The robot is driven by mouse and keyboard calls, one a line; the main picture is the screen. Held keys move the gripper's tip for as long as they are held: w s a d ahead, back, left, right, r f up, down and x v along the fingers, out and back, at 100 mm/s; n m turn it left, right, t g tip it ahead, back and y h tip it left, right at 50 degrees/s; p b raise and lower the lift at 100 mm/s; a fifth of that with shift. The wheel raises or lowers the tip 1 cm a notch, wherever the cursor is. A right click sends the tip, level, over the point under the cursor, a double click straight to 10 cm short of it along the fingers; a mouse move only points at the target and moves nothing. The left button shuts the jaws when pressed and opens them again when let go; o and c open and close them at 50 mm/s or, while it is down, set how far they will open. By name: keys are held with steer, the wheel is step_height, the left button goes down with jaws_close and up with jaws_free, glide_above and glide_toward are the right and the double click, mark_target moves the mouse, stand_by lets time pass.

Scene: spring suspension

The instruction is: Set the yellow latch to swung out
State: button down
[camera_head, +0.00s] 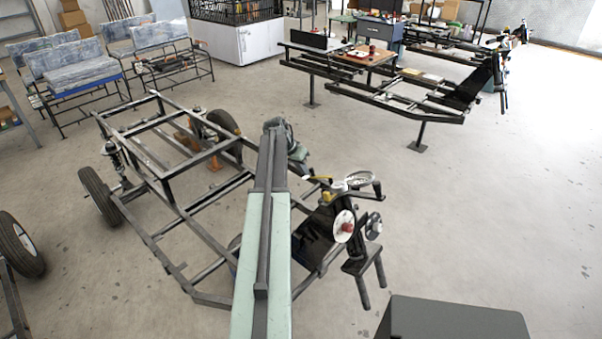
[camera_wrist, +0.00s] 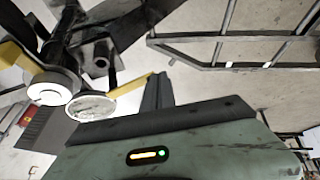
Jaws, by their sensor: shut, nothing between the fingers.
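A yellow latch arm (camera_wrist: 131,86) shows in the wrist view beside a round pale disc. It points to the right, and its end lies close to my gripper; I cannot tell whether they touch. In the head view a small yellow piece (camera_head: 316,179) shows at the top of the dark steering assembly, just right of my arm's end. My gripper (camera_wrist: 157,90) is shut and empty, its dark fingers standing up from the green body in the wrist view. In the head view my gripper (camera_head: 301,168) is partly hidden and small.
A second yellow piece (camera_wrist: 17,58) sits by a white cap at the left of the wrist view. The steering assembly (camera_head: 345,226) has discs and dark bars. A bare wheeled frame (camera_head: 170,190) stands left of my arm. Floor (camera_head: 480,210) at right is clear.

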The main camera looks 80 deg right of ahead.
steer(key=shift+s+d, duration=0.45)
steer(key=shift+d, duration=0.1)
steer(key=w+a+r+p, duration=0.6)
steer(key=w+r+p, duration=0.1)
steer(key=r+p, duration=0.1)
stand_by(0.4)
steer(key=shift+w, duration=0.1)
